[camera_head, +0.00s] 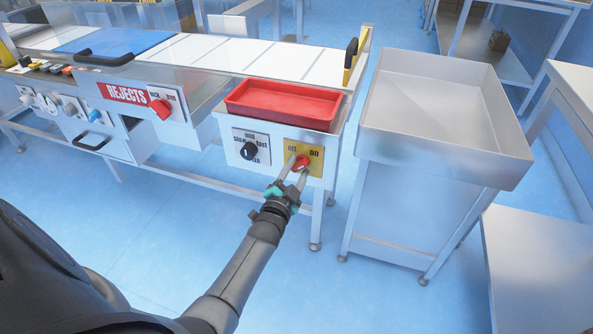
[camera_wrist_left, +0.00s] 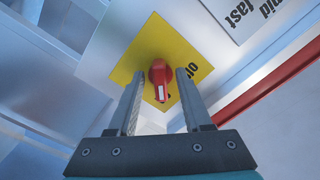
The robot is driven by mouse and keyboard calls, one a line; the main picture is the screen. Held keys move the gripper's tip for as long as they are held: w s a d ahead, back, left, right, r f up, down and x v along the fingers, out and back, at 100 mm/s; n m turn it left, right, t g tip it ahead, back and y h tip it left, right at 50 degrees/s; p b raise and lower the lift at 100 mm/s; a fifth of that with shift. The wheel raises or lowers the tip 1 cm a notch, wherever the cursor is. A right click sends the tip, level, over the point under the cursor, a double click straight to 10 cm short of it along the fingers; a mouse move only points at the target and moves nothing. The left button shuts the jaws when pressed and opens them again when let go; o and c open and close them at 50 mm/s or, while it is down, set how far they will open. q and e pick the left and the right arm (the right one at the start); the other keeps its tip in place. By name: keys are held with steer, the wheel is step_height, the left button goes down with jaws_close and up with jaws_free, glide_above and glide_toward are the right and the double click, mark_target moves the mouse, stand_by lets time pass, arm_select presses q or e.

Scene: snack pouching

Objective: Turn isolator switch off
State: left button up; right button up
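The isolator switch is a red knob (camera_head: 301,163) on a yellow plate (camera_head: 316,168) marked "off" on the left and "on" on the right. It is on the front of the machine, below the red tray. In the left wrist view the knob (camera_wrist_left: 159,73) has a white mark on its lower end. My left gripper (camera_head: 294,168) is at the plate with its fingers parted. In the wrist view its fingers (camera_wrist_left: 160,88) stand on either side of the knob, with a gap visible on both sides. My right gripper is not in view.
A black speed dial (camera_head: 249,151) on a white plate is left of the yellow plate. The red tray (camera_head: 243,100) sits above. A steel bin (camera_head: 447,145) stands close on the right. A REJECTS panel (camera_head: 124,93) with another red knob (camera_head: 161,108) is further left.

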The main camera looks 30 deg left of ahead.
arm_select(q)
jaws_close()
